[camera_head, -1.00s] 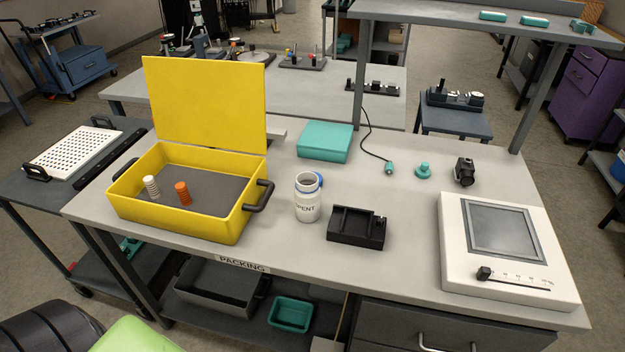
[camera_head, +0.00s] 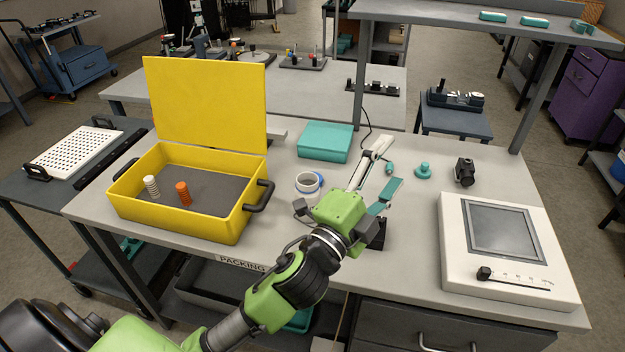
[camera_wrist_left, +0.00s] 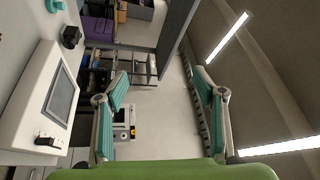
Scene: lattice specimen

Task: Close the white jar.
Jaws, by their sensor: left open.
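The white jar (camera_head: 304,186) stands on the grey packing bench, right of the yellow case. Its round mouth is open at the top, and a blue part (camera_head: 320,179) shows at its right rear rim. My left forearm and gripper body hide most of its lower side and label. My left gripper (camera_head: 387,166) is open and empty, to the right of the jar and above the bench, its fingers pointing away to the back right. In the left wrist view the two teal-padded fingers (camera_wrist_left: 160,88) stand wide apart with nothing between them; the jar does not show there.
The open yellow case (camera_head: 185,215) holds a white and an orange ribbed piece. A teal box (camera_head: 325,142) lies behind the jar. A black holder (camera_head: 378,240) is mostly hidden by my gripper. A white device (camera_head: 455,245) with a screen stands at right, also in the wrist view (camera_wrist_left: 40,90).

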